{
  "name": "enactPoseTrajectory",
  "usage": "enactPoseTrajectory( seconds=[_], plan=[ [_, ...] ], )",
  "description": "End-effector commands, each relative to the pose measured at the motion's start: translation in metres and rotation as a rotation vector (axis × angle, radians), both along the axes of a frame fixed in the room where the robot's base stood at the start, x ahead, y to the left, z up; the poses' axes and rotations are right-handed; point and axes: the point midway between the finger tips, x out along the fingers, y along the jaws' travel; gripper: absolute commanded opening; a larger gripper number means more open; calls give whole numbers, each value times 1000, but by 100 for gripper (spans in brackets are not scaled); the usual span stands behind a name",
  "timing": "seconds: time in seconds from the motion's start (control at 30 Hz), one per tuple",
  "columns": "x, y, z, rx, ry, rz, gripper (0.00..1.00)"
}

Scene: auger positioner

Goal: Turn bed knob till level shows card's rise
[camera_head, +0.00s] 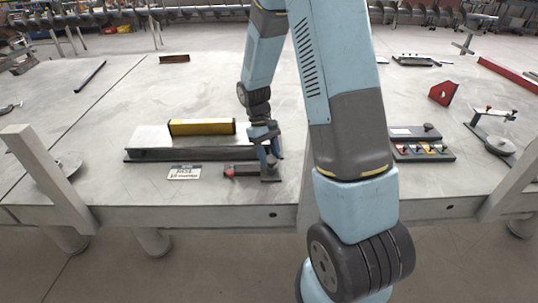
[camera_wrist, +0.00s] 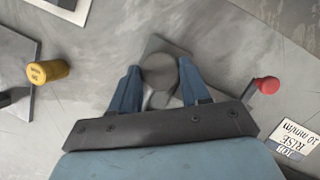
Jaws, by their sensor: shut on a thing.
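The bed (camera_head: 150,142) is a long grey beam on the table, with a yellow level (camera_head: 201,127) lying on top; its reading is too small to make out. The card (camera_head: 184,172) lies flat in front of the bed; in the wrist view the card (camera_wrist: 293,138) reads "RISE 10 mm/m". My gripper (camera_head: 270,160) is at the bed's right end. In the wrist view my gripper (camera_wrist: 160,84) is shut on a dark grey round knob (camera_wrist: 160,68), one finger on each side. A small red knob (camera_wrist: 267,85) sticks out beside it.
A yellow cylinder (camera_wrist: 48,71) with lettering stands left in the wrist view. A panel with coloured knobs (camera_head: 423,150) is to the right, a red angled block (camera_head: 443,92) behind it. White posts (camera_head: 45,165) rise at the table's front edge. The table left of the bed is mostly clear.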

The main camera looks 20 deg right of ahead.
Motion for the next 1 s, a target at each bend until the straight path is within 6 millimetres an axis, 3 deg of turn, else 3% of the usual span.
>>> enactPoseTrajectory(
  seconds=[0.23, 0.27, 0.5, 0.8, 1.0],
  plan=[
    [2, 0, 1, 1, -6, -1, 16],
    [2, 0, 1, 1, -6, -1, 48],
    [1, 0, 0, 0, -3, -1, 70],
    [2, 0, 3, 0, -2, -1, 70],
    [11, 3, 24, 0, -5, -1, 70]
  ],
)
